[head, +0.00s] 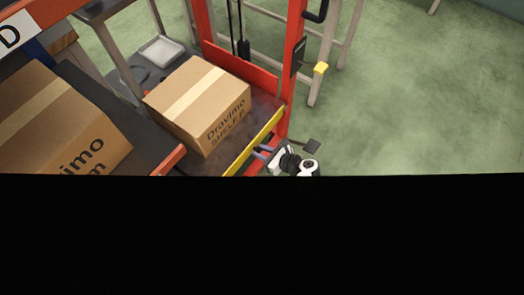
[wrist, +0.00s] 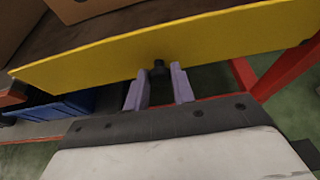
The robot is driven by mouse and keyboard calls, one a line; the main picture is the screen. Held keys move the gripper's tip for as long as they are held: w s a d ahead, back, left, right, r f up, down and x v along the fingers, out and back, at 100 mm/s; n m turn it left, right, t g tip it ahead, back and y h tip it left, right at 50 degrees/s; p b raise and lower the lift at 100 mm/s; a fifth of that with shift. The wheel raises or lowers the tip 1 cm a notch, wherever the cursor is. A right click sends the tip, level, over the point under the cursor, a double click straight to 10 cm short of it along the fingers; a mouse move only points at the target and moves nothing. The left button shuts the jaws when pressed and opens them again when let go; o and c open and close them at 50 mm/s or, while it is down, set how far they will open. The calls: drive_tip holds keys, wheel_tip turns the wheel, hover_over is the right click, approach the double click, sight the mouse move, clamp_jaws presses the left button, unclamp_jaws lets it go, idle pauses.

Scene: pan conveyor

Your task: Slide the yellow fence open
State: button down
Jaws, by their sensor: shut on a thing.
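The yellow fence (head: 250,146) is a narrow bar along the front edge of the dark conveyor, beside a cardboard box (head: 199,103). In the wrist view the fence (wrist: 100,63) crosses the upper part of the picture, slightly tilted. A small dark knob (wrist: 158,66) sticks out at its lower edge. My gripper (head: 262,151) is at the fence's outer side. In the wrist view its two purple-grey fingers (wrist: 159,80) stand on either side of the knob, shut on it. The exact contact between fingers and knob is hard to see.
A red frame post (head: 291,75) stands at the fence's right end. A larger box (head: 50,125) is at the left. A blue bin (wrist: 60,107) shows below the fence in the wrist view. Open green floor (head: 420,110) lies to the right. Black covers the head view's lower part.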

wheel_tip(320, 180, up, 4)
drive_tip(key=p, duration=0.3)
drive_tip(key=shift+p, duration=0.3)
drive_tip(key=c, duration=1.2)
unclamp_jaws()
drive_tip(key=shift+r, duration=0.1)
drive_tip(key=v, duration=1.3)
drive_tip(key=shift+s+d+b, duration=0.3)
drive_tip(key=shift+d+b, duration=0.05)
drive_tip(key=shift+b, duration=0.05)
